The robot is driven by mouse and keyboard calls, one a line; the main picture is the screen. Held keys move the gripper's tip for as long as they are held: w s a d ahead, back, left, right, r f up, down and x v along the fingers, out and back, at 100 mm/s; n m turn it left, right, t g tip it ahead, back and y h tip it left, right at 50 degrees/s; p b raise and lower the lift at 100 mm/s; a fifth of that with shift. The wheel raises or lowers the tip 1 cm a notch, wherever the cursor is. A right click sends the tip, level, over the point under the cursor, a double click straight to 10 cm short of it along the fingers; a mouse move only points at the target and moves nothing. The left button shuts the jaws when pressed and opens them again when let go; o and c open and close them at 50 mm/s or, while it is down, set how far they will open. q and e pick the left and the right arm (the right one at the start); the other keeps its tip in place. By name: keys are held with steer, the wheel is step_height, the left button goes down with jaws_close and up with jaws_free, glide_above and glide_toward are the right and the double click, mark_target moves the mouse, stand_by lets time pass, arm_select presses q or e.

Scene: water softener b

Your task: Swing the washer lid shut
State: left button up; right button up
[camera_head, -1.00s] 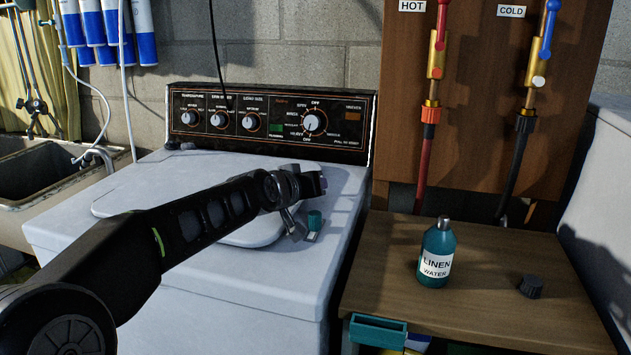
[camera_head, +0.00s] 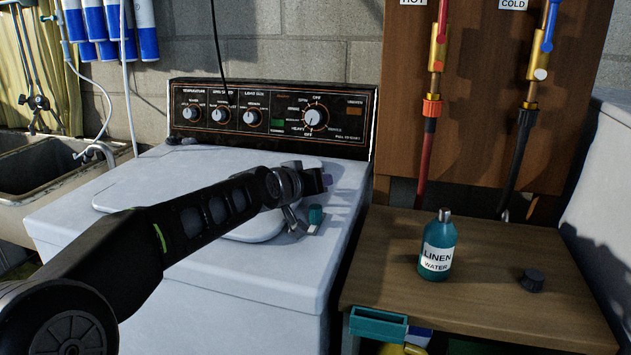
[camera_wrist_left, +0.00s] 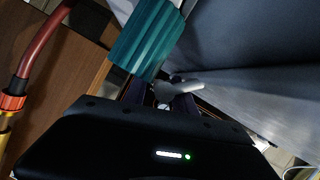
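The white washer (camera_head: 255,275) stands in the middle of the head view. Its pale lid (camera_head: 125,197) lies flat, or nearly flat, on the top; my left arm hides much of it. My left gripper (camera_head: 292,217) is over the right part of the washer top, by the lid's right edge. A teal ribbed piece (camera_head: 315,214) is just right of it and looms close in the left wrist view (camera_wrist_left: 148,38). There, a small light-grey piece (camera_wrist_left: 172,90) shows by the fingertips. Whether the fingers are closed on it is unclear. My right gripper is not in view.
The control panel (camera_head: 270,118) rises behind the washer top. At right, a wooden bench (camera_head: 480,300) holds a teal linen water bottle (camera_head: 437,248) and a dark cap (camera_head: 533,281). A sink (camera_head: 45,170) is at left. Red and black hoses hang on the right.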

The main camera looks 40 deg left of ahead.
arm_select(q)
steer(key=shift+s+f, duration=0.2)
steer(key=shift+f, duration=0.45)
steer(key=shift+s+r, duration=0.1)
steer(key=shift+s, duration=0.05)
steer(key=v, duration=0.7)
steer(key=shift+a+r, duration=0.1)
steer(key=shift+r, duration=0.3)
steer(key=shift+s+r, duration=0.1)
steer(key=shift+s, duration=0.1)
steer(key=shift+w, duration=0.1)
